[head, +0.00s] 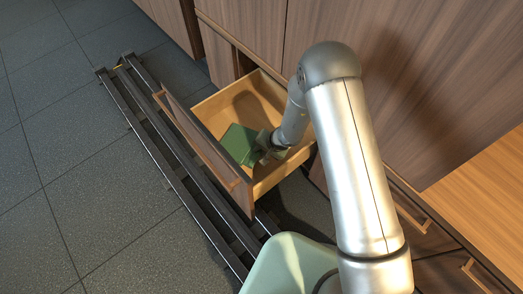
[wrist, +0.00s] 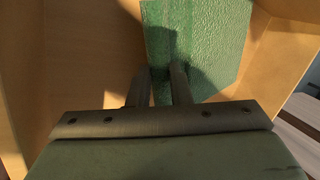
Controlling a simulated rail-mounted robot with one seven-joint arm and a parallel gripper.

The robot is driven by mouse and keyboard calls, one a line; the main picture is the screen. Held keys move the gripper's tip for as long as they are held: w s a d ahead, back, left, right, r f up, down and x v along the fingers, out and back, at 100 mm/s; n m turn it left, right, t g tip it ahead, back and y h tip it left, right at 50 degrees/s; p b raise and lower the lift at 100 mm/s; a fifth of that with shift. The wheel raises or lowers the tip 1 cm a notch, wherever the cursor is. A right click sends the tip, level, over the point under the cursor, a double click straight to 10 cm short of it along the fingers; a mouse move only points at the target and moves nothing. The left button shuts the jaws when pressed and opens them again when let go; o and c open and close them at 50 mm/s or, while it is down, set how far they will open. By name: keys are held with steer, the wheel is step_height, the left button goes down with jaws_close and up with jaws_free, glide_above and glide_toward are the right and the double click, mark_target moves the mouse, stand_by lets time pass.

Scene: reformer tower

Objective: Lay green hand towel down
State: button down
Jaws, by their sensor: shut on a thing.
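The green hand towel (head: 238,141) is a folded, boxy shape inside an open wooden drawer (head: 207,110). In the wrist view the towel (wrist: 212,45) has a textured green face with a fold running along its left part. My gripper (head: 268,150) reaches down into the drawer at the towel's right end. In the wrist view my gripper's fingers (wrist: 162,75) are shut on the towel's near edge. Whether the towel's underside touches the drawer floor cannot be told.
The drawer's walls (wrist: 285,50) stand close around my gripper and the towel. Dark rails (head: 170,150) run along the tiled floor in front of the drawer. Wooden cabinet fronts (head: 330,40) rise behind, and a wooden counter (head: 485,180) lies at right.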

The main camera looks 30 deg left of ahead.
steer(key=shift+f+b, duration=0.6)
steer(key=shift+b, duration=0.6)
steer(key=c, duration=1.3)
jaws_free()
steer(key=shift+r, duration=0.15)
steer(key=shift+r+p, duration=0.25)
steer(key=shift+p, duration=0.35)
steer(key=p+v, duration=0.4)
steer(key=v, duration=0.8)
steer(key=shift+r, duration=0.25)
